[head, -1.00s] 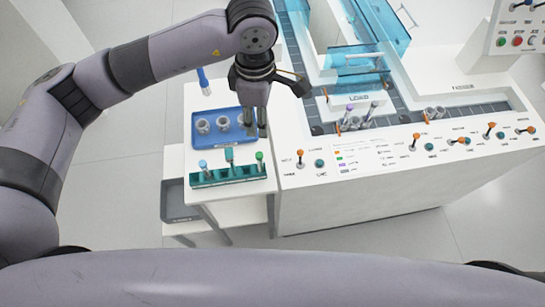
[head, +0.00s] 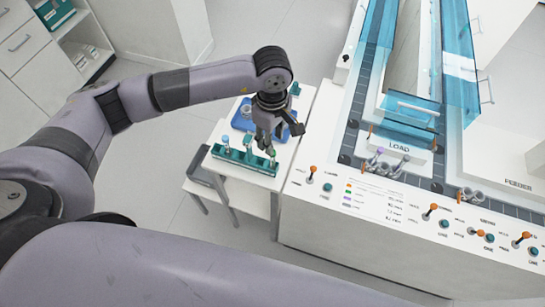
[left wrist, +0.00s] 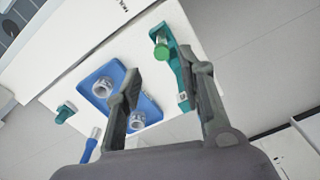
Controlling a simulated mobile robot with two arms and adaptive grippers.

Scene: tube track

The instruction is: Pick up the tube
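A teal rack (head: 243,161) on the small white side table holds upright tubes with differently coloured caps. A tube with a light blue cap (head: 225,142) stands at its left end. A tube with a green cap (head: 272,154) stands at its right end, and its cap (left wrist: 160,48) shows between the fingers in the left wrist view. My left gripper (head: 267,140) hangs just above and behind the right part of the rack. Its fingers (left wrist: 160,64) are spread, with nothing gripped. The tube bodies are mostly hidden. My right gripper is out of view.
A blue tray (left wrist: 146,106) with grey round holders (left wrist: 103,87) lies behind the rack. A blue-capped tube (left wrist: 92,142) lies near the tray. The white machine with its LOAD platform (head: 398,148), orange-topped levers and track stands close on the right.

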